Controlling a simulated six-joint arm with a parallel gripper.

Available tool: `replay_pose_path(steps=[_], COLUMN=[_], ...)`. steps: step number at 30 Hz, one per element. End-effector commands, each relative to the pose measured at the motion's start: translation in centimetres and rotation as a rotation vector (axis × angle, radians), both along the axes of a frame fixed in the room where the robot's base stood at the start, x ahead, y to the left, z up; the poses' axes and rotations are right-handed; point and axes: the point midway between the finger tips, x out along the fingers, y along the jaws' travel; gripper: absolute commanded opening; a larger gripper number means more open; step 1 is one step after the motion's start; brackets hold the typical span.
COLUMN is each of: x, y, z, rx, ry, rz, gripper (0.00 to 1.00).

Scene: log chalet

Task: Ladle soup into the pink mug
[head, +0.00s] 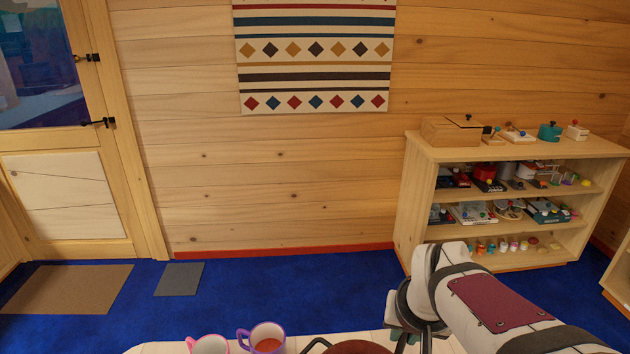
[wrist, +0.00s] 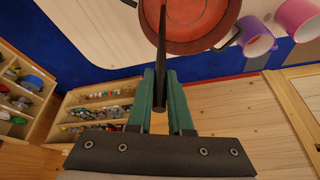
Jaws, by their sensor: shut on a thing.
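The pink mug (head: 208,345) stands at the bottom edge of the head view, cut off; its inside does not show clearly. It also shows at the wrist view's right edge (wrist: 299,17). The red-orange pot (wrist: 208,36) is at the top of the wrist view; in the head view its top (head: 358,347) shows at the bottom edge. My gripper (wrist: 162,74) is shut on the dark ladle handle (wrist: 161,50), which runs over the pot. The ladle's bowl is out of sight. In the head view my gripper (head: 404,328) is just right of the pot.
A purple mug (head: 262,338) with orange-red contents stands between the pink mug and the pot; the wrist view shows it too (wrist: 256,38). All stand on a pale table (head: 155,348). A wooden shelf (head: 420,190) with small items stands behind on the right.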

Motion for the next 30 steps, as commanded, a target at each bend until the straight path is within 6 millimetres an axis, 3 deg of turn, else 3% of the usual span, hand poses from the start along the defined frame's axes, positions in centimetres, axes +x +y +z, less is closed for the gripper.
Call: replay_pose_path(steps=[30], x=[0.0], y=[0.0], z=[9.6], rx=[0.0], ry=[-0.002], rz=[-0.001], gripper=[0.0])
